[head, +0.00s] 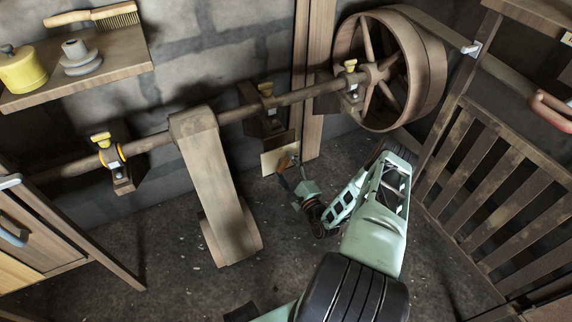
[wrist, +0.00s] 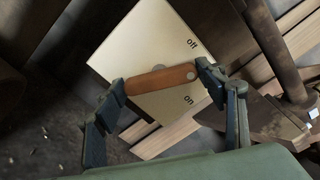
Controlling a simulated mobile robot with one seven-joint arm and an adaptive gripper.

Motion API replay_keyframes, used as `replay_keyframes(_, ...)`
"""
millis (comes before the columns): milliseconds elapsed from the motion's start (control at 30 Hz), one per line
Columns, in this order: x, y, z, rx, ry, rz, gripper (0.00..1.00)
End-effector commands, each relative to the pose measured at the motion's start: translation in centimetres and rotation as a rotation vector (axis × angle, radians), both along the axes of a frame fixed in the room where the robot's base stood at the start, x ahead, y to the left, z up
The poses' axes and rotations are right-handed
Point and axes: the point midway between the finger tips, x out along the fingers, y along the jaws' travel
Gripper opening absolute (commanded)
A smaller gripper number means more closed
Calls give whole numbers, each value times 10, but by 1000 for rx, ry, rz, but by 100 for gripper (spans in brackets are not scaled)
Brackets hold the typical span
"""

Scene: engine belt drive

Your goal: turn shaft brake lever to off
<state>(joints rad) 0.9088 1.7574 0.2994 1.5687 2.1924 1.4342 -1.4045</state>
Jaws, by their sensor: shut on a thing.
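The shaft brake lever (wrist: 158,80) is a reddish-brown bar on a cream plate (wrist: 140,42) marked "off" above and "on" below at its right side. The lever's right end, with a pale dot, lies between the two words. My gripper (wrist: 162,80) is shut on the lever, with one fingertip at each end of the bar. In the head view, the plate (head: 270,163) sits low by the wall below the shaft, and my gripper (head: 290,177) reaches it from the front. The lever is small there and partly hidden by the fingers.
A long shaft (head: 226,117) runs along the wall above the plate to a large wheel (head: 431,65). A wide belt (head: 220,190) hangs left of my arm. A slatted wooden panel (head: 490,190) stands at the right. Open floor lies between belt and arm.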

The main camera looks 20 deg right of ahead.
Motion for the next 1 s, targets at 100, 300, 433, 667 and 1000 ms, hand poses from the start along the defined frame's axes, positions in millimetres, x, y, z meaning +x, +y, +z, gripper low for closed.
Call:
replay_keyframes(100,1,1,3,-109,-5,2,41)
replay_keyframes(300,1,0,2,-273,-12,0,41)
replay_keyframes(433,1,0,2,-358,-14,0,41)
replay_keyframes(667,1,0,2,-459,-18,0,41)
replay_keyframes(1000,1,0,1,-509,-21,-1,41)
